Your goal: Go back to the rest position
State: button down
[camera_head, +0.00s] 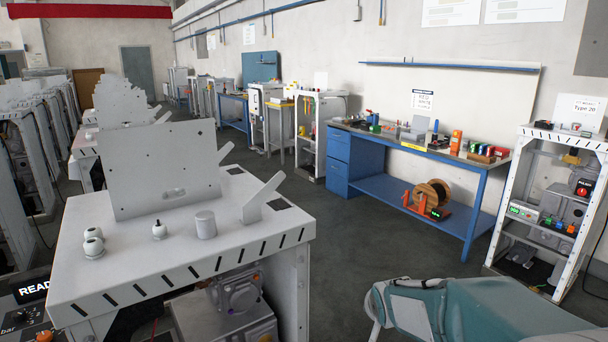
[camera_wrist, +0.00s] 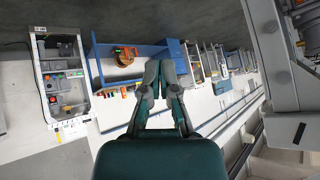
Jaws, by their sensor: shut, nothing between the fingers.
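In the wrist view, my gripper (camera_wrist: 158,78) is shut, its two fingers together with nothing between them. It touches nothing that I can see. In the head view, part of my own teal and white arm (camera_head: 470,305) shows at the bottom right, and the gripper is not seen there. The wrist view is upside down, with the floor at the top.
A white dispenser frame (camera_head: 200,255) with an upright panel stands close on the left. A blue workbench (camera_head: 400,188) with a cable reel (camera_head: 432,192) and a white frame (camera_head: 495,215) stand along the right wall. Open grey floor (camera_head: 335,240) lies between.

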jog(key=s+r+n+g, duration=0.1)
jog(key=s+r, duration=0.3)
jog(key=s, duration=1)
jog(key=s+r+n+g, duration=0.2)
jog(key=s+r, duration=0.1)
jog(key=s, duration=1)
jog(key=shift+s+d+r, duration=0.2)
jog(key=shift+s+r, duration=0.15)
jog(key=shift+s, duration=0.05)
jog(key=shift+a+n, duration=0.1)
jog(key=shift+n, duration=0.2)
